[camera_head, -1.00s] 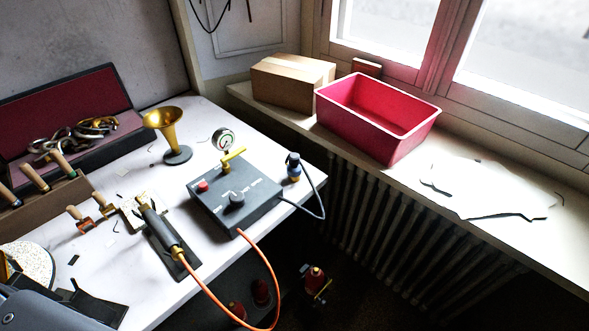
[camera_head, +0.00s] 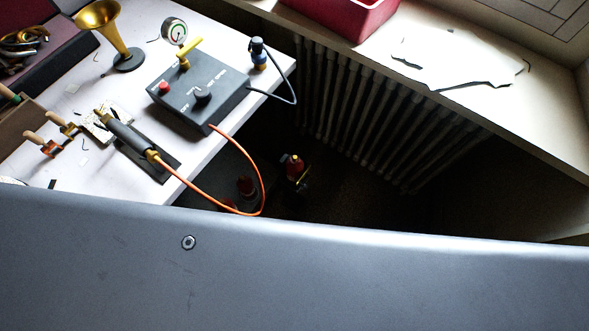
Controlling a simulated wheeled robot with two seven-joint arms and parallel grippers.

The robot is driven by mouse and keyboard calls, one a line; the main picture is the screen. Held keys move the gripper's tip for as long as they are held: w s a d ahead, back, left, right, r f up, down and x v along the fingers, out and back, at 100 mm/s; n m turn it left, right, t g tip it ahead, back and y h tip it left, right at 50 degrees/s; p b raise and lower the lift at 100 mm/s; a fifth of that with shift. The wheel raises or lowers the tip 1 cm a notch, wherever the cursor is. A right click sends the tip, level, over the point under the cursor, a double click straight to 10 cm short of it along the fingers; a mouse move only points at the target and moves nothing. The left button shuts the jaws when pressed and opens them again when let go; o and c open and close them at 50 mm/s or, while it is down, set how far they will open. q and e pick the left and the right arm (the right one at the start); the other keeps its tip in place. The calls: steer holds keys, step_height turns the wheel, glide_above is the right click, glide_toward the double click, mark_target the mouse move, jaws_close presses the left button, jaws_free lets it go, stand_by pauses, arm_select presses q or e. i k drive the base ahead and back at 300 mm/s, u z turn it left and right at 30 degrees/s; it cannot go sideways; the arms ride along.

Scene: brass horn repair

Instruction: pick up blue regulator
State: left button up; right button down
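The blue regulator (camera_head: 258,54) stands upright near the right edge of the white worktable in the head view. It has a dark blue top and a brass-coloured lower part. A dark hose (camera_head: 290,85) curves close beside it, over the table edge, to the grey control box (camera_head: 199,93). Neither of my grippers shows in the head view. A large grey surface, which may be part of my own body, fills the lower part of the picture and hides what lies behind it.
The control box carries a yellow lever and a gauge (camera_head: 174,31). A torch (camera_head: 130,137) with an orange hose (camera_head: 255,165) lies in front of it. A brass horn bell (camera_head: 103,20) stands at left. Right of the table is a dark gap, then a radiator (camera_head: 345,100) under the windowsill (camera_head: 480,110).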

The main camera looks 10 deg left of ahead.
mark_target(259, 56)
steer(key=z, duration=0.9)
steer(key=k, duration=0.95)
steer(key=z, duration=0.1)
